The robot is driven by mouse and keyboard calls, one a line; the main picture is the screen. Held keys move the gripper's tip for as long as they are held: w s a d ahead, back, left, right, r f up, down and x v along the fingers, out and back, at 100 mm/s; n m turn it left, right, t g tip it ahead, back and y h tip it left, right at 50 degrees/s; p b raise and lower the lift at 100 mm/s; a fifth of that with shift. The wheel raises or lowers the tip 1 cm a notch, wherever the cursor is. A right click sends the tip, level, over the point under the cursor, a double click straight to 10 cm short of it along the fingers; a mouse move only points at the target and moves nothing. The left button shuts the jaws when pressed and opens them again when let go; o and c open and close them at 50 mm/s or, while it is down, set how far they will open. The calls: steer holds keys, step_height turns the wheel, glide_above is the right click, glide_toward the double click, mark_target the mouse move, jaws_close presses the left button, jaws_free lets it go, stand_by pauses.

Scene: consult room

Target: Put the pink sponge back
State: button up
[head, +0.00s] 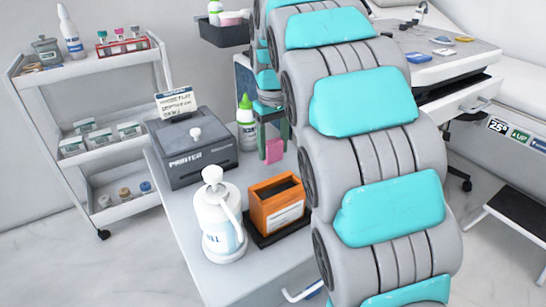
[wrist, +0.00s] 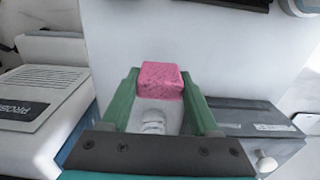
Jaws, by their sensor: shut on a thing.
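The pink sponge (head: 275,151) is a small pink block. In the wrist view the sponge (wrist: 161,77) sits between the tips of my gripper's two green fingers. My gripper (wrist: 160,86) is shut on it. In the head view my gripper (head: 272,143) points down over the cabinet top, behind the orange holder, with the sponge at its tips. My arm hides part of the cabinet top to the right. Whether the sponge touches anything below cannot be told.
The cabinet top (head: 185,205) holds a dark printer (head: 192,152), a green-capped bottle (head: 246,125), a white pump bottle (head: 217,215) and an orange holder (head: 277,207) on a dark base. A black bin (head: 222,35) with bottles is on the wall behind. A white cart (head: 82,68) stands left.

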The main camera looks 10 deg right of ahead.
mark_target(273, 158)
steer(key=shift+f, duration=1.7)
steer(key=shift+f, duration=0.1)
steer(key=o, duration=1.1)
steer(key=shift+c, duration=0.2)
step_height(273, 158, up, 12)
steer(key=shift+r, duration=0.1)
